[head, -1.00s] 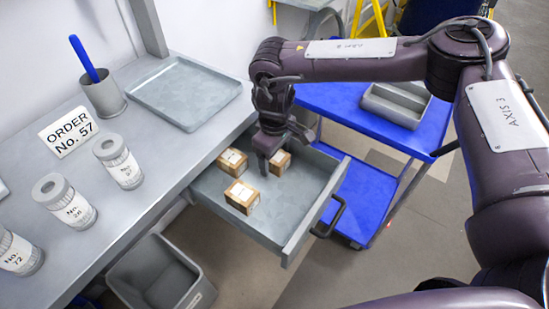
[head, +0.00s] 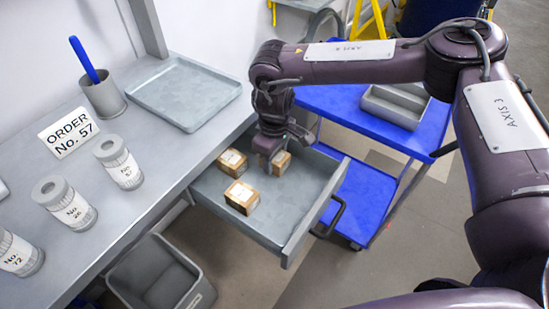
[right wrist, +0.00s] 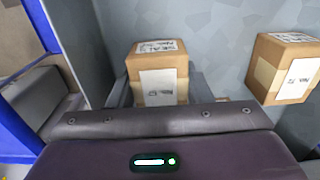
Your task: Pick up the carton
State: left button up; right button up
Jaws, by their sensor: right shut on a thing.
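Three small brown cartons with white labels are in the open grey drawer. My right gripper (head: 273,161) is shut on the right-hand carton (head: 281,165), at the drawer's far side. In the right wrist view this carton (right wrist: 158,76) sits between the fingers, its lower part hidden by my gripper. A second carton (head: 232,162) lies just left of the gripper in the head view. A third carton (head: 241,197) lies nearer, and one free carton (right wrist: 285,70) shows at the right of the wrist view. My left gripper is not in view.
The drawer (head: 290,212) has raised walls around the cartons. The grey worktop at left holds a tray (head: 185,92), several labelled jars and an order sign (head: 69,132). A blue cart (head: 362,195) stands right of the drawer; a grey bin (head: 160,276) is below.

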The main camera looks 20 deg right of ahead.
notch_tip(320, 180, up, 8)
jog(key=shift+w+f, duration=0.1)
jog(key=shift+f, duration=0.1)
notch_tip(320, 180, up, 12)
jog(key=p, duration=0.2)
